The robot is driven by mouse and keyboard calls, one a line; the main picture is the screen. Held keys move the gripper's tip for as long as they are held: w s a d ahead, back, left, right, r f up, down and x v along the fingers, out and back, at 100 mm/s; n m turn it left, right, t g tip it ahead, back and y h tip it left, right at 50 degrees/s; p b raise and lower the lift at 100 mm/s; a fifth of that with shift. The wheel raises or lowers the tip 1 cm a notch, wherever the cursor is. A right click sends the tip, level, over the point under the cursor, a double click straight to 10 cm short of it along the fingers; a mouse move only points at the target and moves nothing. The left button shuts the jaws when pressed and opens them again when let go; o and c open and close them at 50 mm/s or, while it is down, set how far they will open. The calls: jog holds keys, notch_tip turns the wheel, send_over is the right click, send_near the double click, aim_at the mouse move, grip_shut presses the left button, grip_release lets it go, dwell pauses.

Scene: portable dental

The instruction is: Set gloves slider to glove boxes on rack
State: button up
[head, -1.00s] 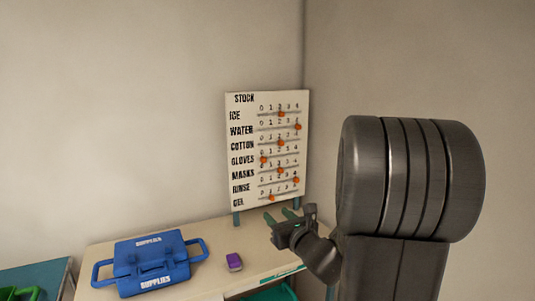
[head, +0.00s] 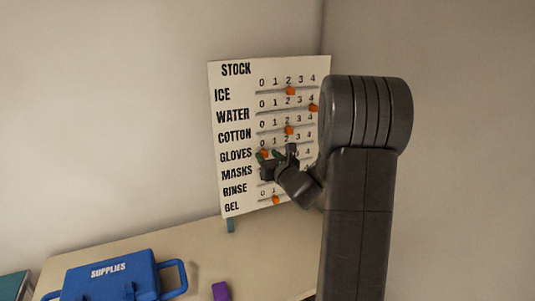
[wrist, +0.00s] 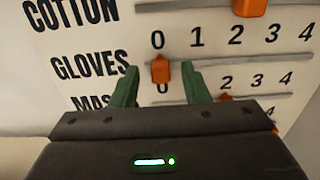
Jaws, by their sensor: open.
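The white stock board (head: 236,85) stands upright at the back of the counter, with rows of sliders marked 0 to 4. The orange gloves slider (wrist: 161,71) sits at 0 at the left end of its track. My gripper (head: 272,156) is in front of the gloves row. In the wrist view, the green fingers of my gripper (wrist: 160,86) are apart, one on each side of the gloves slider; I cannot tell whether they touch it. The masks slider is mostly hidden behind the gripper. The rack and glove boxes are not in view.
The orange cotton slider (wrist: 249,8) is above and to the right, near 2. The ice slider (head: 291,91) is at 2 and the water slider (head: 313,108) at 4. A blue supplies case (head: 112,279) and a purple item (head: 221,291) are on the counter (head: 200,249).

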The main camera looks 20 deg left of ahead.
jog(key=shift+w+a, duration=0.3)
jog(key=shift+a, duration=0.05)
grip_shut()
jog(key=w+d, duration=0.6)
jog(key=w, duration=0.1)
jog(key=w+d, duration=0.3)
jog(key=shift+w+p, duration=0.15)
jog(key=shift+p, duration=0.25)
jog(key=shift+a, duration=0.1)
grip_release()
